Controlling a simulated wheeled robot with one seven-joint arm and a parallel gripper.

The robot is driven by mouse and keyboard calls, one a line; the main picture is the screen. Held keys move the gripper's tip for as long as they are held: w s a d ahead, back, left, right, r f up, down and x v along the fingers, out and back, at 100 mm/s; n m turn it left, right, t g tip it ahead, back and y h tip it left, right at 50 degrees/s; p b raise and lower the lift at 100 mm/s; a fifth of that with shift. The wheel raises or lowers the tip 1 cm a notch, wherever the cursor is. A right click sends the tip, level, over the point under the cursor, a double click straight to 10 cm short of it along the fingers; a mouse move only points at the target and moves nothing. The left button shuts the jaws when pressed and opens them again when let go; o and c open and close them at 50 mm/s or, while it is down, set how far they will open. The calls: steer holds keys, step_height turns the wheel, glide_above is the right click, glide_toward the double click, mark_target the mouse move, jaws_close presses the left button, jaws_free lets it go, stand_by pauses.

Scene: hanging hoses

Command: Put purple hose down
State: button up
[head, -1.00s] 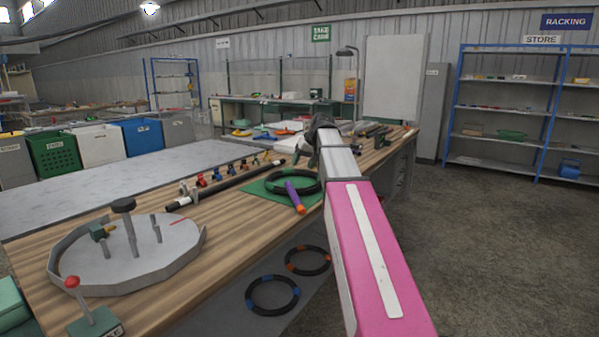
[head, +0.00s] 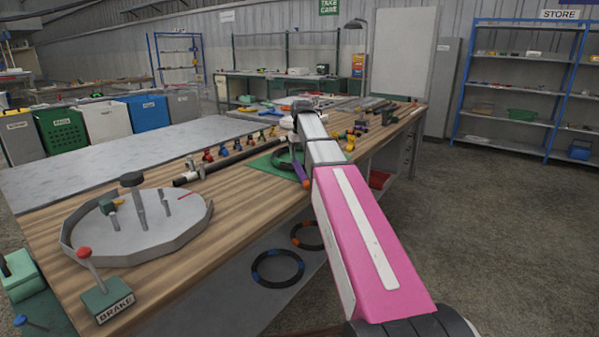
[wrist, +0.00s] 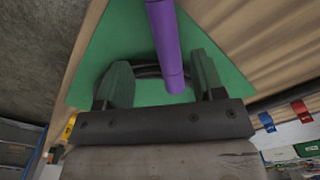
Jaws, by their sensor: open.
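The purple hose (wrist: 166,45) runs between the two open fingers of my gripper (wrist: 161,72) in the wrist view, with gaps to both fingers. In the head view the purple hose (head: 299,171) has an orange end and is partly covered by my arm. Its far part is hidden. A green mat (wrist: 105,42) lies below it on the bench, also visible in the head view (head: 260,163).
The wooden bench (head: 165,245) holds a round grey tray (head: 135,245), a brake lever (head: 106,300) and a row of small coloured fittings (head: 235,146). Black rings (head: 278,268) with coloured bands lie on a lower shelf. Open floor (head: 490,230) is at the right.

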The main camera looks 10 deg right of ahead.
mark_target(300, 167)
steer(key=shift+w+a+f, duration=0.1)
steer(key=shift+a+f, duration=0.1)
steer(key=shift+f, duration=1.15)
steer(key=shift+a+f, duration=0.2)
steer(key=shift+f, duration=1.1)
steer(key=c, duration=1.1)
steer(key=shift+r, duration=0.15)
